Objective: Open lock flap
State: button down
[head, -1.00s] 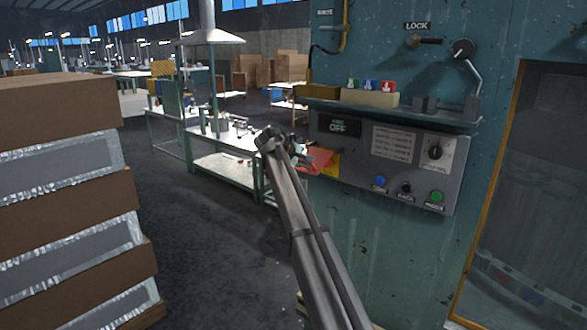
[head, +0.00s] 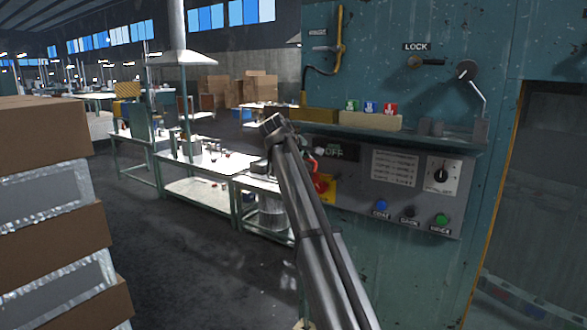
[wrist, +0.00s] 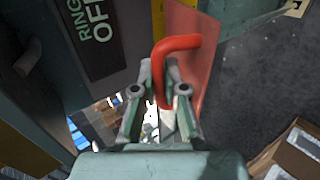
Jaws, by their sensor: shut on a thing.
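The red lock flap (wrist: 196,62) is a flat panel with a bent red rod handle (wrist: 178,44) in the wrist view. My gripper (wrist: 160,78) is shut on this handle, with a finger on either side of the rod. The flap stands out at an angle from the teal machine's side. In the head view only a small red part (head: 320,186) shows, beside a yellow plate (head: 331,190) at the left end of the control panel. My arm hides most of the flap and the gripper there.
The grey control panel (head: 395,207) with knobs and a RING OFF display (wrist: 92,22) is close to my gripper. A shelf (head: 450,138) juts out above it. Stacked boxes (head: 50,235) stand at left. Workbenches (head: 195,195) stand behind, with open floor between.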

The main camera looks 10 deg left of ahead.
jog(key=shift+w+d+r, duration=0.15)
jog(key=shift+w+r, duration=0.35)
jog(key=shift+w, duration=0.05)
jog(key=shift+w+d+r, duration=0.15)
jog(key=shift+w+r, duration=0.3)
jog(key=shift+w, duration=0.1)
jog(key=shift+w+d+r+b, duration=0.2)
jog(key=shift+w+d+r, duration=0.1)
jog(key=shift+w, duration=0.25)
jog(key=shift+w+d+r+b, duration=0.2)
jog(key=shift+w+r, duration=0.1)
jog(key=shift+w, duration=0.25)
